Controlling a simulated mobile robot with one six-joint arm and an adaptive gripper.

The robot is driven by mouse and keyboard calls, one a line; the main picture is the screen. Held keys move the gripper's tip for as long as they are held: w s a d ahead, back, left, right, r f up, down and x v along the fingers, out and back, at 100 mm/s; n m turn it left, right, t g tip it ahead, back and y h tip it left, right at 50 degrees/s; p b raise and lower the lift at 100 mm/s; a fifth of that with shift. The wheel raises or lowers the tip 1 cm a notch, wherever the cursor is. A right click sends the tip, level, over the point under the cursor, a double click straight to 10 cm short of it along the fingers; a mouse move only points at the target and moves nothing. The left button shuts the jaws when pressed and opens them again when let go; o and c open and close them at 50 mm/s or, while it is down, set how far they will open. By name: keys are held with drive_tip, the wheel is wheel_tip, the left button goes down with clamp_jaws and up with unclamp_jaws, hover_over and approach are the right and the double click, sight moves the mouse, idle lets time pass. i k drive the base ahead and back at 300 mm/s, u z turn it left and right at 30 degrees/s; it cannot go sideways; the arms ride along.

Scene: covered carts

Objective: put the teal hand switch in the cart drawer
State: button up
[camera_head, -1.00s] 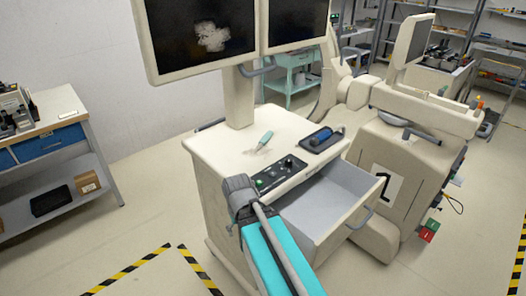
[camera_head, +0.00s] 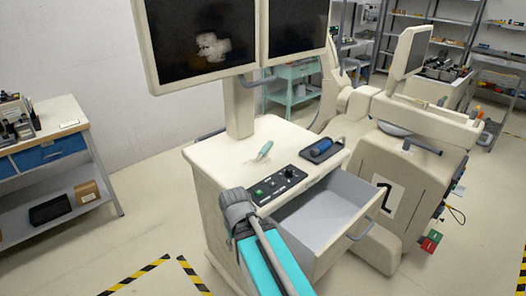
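The teal hand switch (camera_head: 265,149) lies on the cream top of the cart (camera_head: 222,155), behind a black control panel and left of a small dark tray. The cart drawer (camera_head: 322,214) is pulled open at the cart's right front side; its grey inside looks empty where it shows. My arm, teal with a grey joint, reaches up from the bottom and covers part of the cart's front and the drawer's near left end. No fingers of my gripper can be made out, and nothing is seen touching the switch.
A dark tray (camera_head: 321,150) holding a blue cylinder is on the cart top, near the control panel (camera_head: 279,184). Two monitors (camera_head: 208,42) rise above the cart. A workbench (camera_head: 48,150) is at left, with clear floor between.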

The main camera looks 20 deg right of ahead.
sight(317, 224)
drive_tip(key=u, duration=1.55)
drive_tip(key=k, duration=0.85)
drive_tip(key=z, duration=1.7)
